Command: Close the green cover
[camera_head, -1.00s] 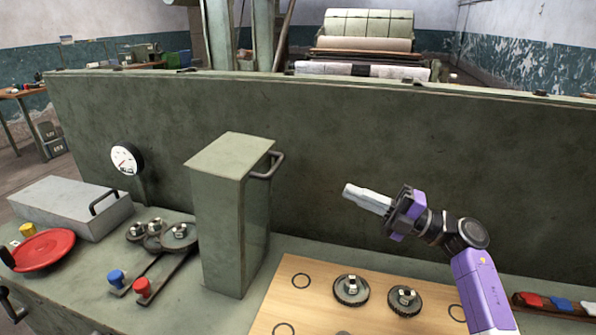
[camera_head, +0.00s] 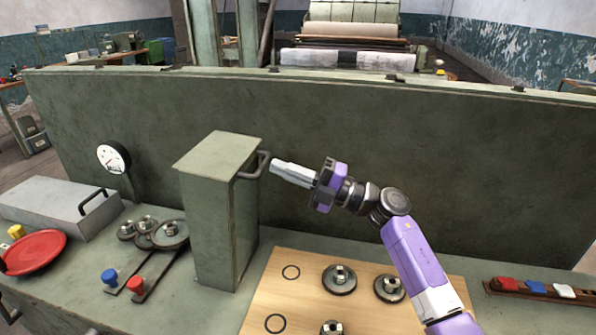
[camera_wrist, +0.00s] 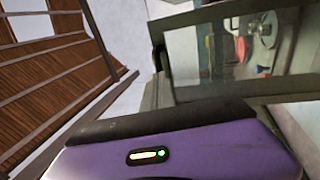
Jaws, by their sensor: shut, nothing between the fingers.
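The green cover (camera_head: 212,215) is a tall grey-green box standing upright on the bench, with a dark bar handle (camera_head: 263,160) high on its right side. My gripper (camera_head: 275,167) is shut, its pale fingers pointing left. The fingertips are at the right side of the handle in the head view; I cannot tell whether they touch it. In the wrist view, the purple gripper body (camera_wrist: 170,150) fills the bottom and the fingertips are not clearly seen.
Several gears (camera_head: 171,235) and two knobs, blue (camera_head: 109,276) and red (camera_head: 135,285), sit left of the cover. A grey box (camera_head: 50,205) and red disc (camera_head: 36,252) lie further left. A wooden board (camera_head: 300,310) with gears lies right. A green wall (camera_head: 400,160) stands behind.

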